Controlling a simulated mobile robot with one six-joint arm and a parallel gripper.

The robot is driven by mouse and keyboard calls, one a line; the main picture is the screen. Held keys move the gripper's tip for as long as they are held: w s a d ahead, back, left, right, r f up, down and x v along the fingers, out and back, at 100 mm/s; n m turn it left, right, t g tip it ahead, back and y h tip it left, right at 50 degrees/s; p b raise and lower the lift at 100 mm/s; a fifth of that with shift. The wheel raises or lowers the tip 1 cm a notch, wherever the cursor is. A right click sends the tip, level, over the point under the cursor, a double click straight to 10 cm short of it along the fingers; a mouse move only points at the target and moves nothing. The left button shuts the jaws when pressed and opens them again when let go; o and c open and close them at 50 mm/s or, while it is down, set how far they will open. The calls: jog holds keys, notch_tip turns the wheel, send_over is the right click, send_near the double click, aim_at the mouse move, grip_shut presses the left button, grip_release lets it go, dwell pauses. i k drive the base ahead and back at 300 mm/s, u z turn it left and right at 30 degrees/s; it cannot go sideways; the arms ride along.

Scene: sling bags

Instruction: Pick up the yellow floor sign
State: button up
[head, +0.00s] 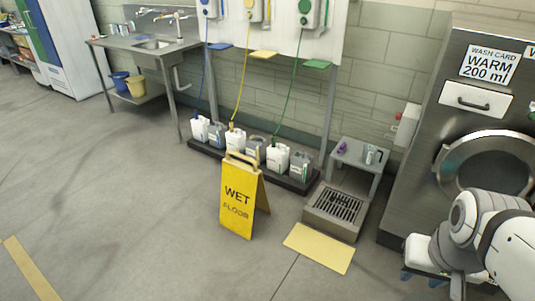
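The yellow floor sign (238,205) stands upright on the grey floor near the middle of the head view. It is a folding A-frame with a handle at the top, and its front panel reads "WET FLOOR". My gripper (424,279) is at the lower right of the view, well to the right of the sign and apart from it. It points downward in front of the washing machine. Its fingers are small and partly hidden by my arm, so I cannot tell whether they are open or shut.
Several jugs (275,158) stand on a low dark tray behind the sign. A drain grate box (337,206), a yellow floor mat (319,248) and a small grey table (358,160) are to its right. A washing machine (470,120) stands far right. Floor left of the sign is clear.

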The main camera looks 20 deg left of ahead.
aim_at(243, 188)
jog(key=u, duration=0.8)
jog(key=k, duration=0.45)
jog(key=u, duration=0.3)
jog(key=i, duration=3.15)
jog(key=u, duration=0.4)
